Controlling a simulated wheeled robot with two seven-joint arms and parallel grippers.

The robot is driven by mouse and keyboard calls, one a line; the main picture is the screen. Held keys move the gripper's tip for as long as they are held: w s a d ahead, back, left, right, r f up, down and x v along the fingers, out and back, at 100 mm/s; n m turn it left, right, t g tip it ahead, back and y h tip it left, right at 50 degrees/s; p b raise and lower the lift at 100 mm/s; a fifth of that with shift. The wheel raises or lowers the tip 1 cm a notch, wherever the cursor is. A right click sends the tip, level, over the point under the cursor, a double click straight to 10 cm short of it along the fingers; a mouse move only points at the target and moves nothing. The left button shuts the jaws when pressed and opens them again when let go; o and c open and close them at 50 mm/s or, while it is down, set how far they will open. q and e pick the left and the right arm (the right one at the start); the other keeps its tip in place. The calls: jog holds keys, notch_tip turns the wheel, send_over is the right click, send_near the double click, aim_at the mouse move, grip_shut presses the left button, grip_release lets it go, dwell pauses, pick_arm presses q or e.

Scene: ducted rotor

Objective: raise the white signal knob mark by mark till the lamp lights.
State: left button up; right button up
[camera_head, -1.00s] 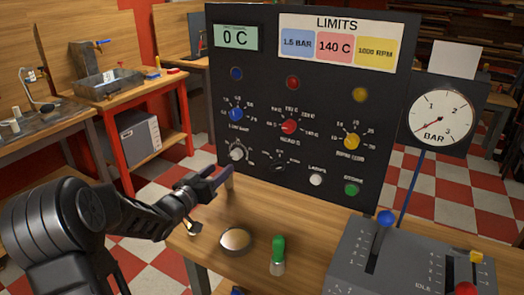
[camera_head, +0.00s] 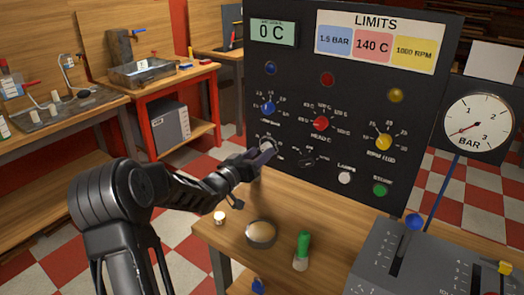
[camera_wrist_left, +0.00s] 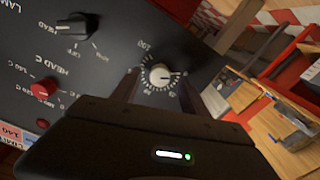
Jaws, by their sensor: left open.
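The white signal knob (camera_head: 266,146) is at the lower left of the black panel (camera_head: 300,30), partly hidden by my left gripper. In the left wrist view the white knob (camera_wrist_left: 160,75) shows in its ring of white marks, with a dark pointer line toward picture right. My left gripper (camera_head: 266,154) is at the panel; in the wrist view its open fingers stand on either side of the knob, and I cannot tell whether they touch it. The blue lamp (camera_head: 271,68), red lamp (camera_head: 327,79) and yellow lamp (camera_head: 395,95) look dark. My right gripper is not in view.
Nearby on the panel are a blue knob (camera_head: 268,107), a black selector (camera_head: 308,160) and a white button (camera_head: 344,178). A grey lever box (camera_head: 375,265) is at right.

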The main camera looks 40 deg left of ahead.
pick_arm(q)
jog(key=shift+w, duration=0.85)
jog(key=shift+c, duration=0.5)
grip_shut()
